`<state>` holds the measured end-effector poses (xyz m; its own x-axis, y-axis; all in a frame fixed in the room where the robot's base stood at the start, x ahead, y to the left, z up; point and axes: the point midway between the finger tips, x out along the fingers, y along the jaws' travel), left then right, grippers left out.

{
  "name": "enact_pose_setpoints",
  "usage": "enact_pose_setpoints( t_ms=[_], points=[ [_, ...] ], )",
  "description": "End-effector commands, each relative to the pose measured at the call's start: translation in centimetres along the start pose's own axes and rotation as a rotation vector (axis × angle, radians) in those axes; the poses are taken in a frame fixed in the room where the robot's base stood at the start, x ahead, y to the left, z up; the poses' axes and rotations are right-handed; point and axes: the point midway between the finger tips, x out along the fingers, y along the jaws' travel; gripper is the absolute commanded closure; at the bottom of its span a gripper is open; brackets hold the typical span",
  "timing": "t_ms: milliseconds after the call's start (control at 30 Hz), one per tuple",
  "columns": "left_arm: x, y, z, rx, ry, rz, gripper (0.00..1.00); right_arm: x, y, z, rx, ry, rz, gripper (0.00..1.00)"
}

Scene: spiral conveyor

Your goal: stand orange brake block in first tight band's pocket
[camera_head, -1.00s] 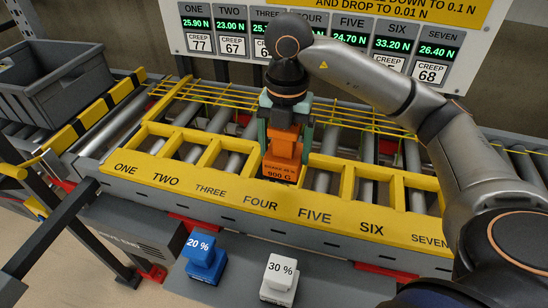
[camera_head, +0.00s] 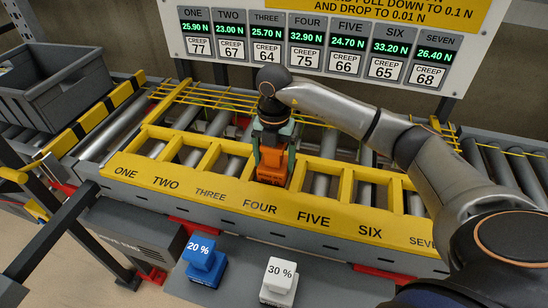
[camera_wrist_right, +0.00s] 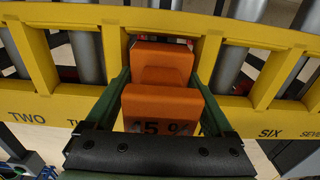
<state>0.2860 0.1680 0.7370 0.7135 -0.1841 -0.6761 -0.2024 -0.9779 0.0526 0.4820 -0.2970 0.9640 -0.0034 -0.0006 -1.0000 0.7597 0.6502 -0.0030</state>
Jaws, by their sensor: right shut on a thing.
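My right gripper (camera_head: 272,150) is shut on the orange brake block (camera_head: 273,170), held upright at the pocket above the label FOUR. In the right wrist view the orange block (camera_wrist_right: 160,100) shows "45 %" between the green fingers, with yellow pocket walls either side. I cannot tell how deep its base sits. The yellow pocket frame (camera_head: 340,212) has openings labelled ONE to SEVEN over rollers. The board (camera_head: 320,50) reads ONE 25.90 N, TWO 23.00, THREE 25.70, FOUR 32.90, FIVE 24.70, SIX 33.20, SEVEN 26.40. My left gripper is not in view.
A blue block (camera_head: 205,262) marked 20 % and a white block (camera_head: 280,280) marked 30 % stand on the grey shelf in front. A grey crate (camera_head: 58,95) sits at the back left. Yellow bars (camera_head: 215,98) run behind the pockets. My right arm covers the right side.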

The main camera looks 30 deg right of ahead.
Motion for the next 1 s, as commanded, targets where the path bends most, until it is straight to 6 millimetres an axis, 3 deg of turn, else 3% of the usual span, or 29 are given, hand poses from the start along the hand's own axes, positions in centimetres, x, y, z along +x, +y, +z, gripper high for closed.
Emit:
enact_pose_setpoints(
  t_ms=[367, 400, 500, 833, 1000],
  points=[
    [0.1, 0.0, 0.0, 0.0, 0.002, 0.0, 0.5, 0.2, 0.1, 0.1, 0.0, -0.003, 0.007, 1.0],
    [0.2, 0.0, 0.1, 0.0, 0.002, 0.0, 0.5, 0.5, 0.1, 0.0, 0.0, -0.001, 0.002, 0.12],
    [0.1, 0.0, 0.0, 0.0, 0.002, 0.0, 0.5, 0.4, 0.1, 0.0, 0.0, -0.001, 0.002, 0.01],
    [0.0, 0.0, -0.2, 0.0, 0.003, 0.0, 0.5, -0.2, 0.1, 0.0, 0.001, -0.002, 0.003, 0.0],
    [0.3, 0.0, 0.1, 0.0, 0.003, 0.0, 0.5, -2.7, 0.1, 0.1, 0.0, -0.005, 0.007, 0.0]
  ],
)
